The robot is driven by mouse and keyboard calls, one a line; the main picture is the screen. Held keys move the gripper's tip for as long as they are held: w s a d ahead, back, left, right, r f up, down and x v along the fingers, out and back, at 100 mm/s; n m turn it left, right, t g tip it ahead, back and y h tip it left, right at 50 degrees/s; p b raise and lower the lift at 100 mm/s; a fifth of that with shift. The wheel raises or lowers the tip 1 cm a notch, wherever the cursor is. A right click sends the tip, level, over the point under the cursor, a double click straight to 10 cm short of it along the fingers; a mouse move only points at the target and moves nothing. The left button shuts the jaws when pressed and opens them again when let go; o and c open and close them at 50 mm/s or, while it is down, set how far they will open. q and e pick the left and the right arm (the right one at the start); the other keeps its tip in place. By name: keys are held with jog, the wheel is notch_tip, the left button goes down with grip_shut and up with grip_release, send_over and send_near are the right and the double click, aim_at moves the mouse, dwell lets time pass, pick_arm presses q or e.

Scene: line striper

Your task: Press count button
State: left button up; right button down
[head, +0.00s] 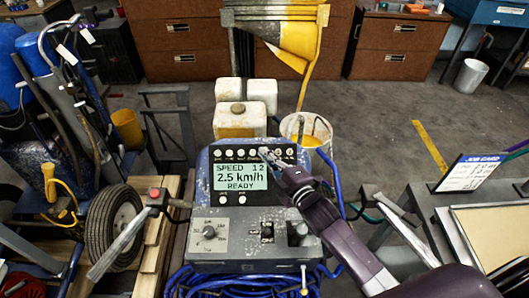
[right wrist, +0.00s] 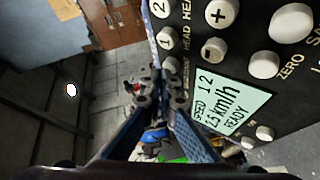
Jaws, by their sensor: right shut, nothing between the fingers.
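The striper's control console (head: 255,226) stands in the middle of the head view. Its lit screen (head: 239,175) reads SPEED 12, 2.5 km/h, READY. A row of round white buttons (head: 229,153) runs above the screen, and two small buttons (head: 222,200) sit below it. I cannot read which one is marked count. My right gripper (head: 266,154) is shut and empty, its tips at the right part of the button row. In the right wrist view the shut fingertips (right wrist: 161,88) are beside the panel; contact with a button is unclear. My left gripper is not in view.
A control box with a knob (head: 209,232) is on the console's lower part. Blue hose (head: 225,284) lies coiled in front. A white bucket (head: 306,130) and white containers (head: 240,118) stand behind. A job card (head: 472,172) stands on the right bench.

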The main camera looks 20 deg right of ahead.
jog(key=shift+w+f, duration=0.25)
dwell(0.3)
dwell(0.4)
jog(key=shift+s+r+p, duration=0.5)
jog(key=shift+r+p, duration=0.1)
jog(key=shift+p, duration=0.1)
jog(key=shift+s+a, duration=0.1)
jog(key=s+r+p, duration=0.2)
jog(key=p, duration=0.1)
jog(key=s+a+r+p, duration=0.1)
jog(key=shift+s+r, duration=0.2)
jog(key=shift+r, duration=0.05)
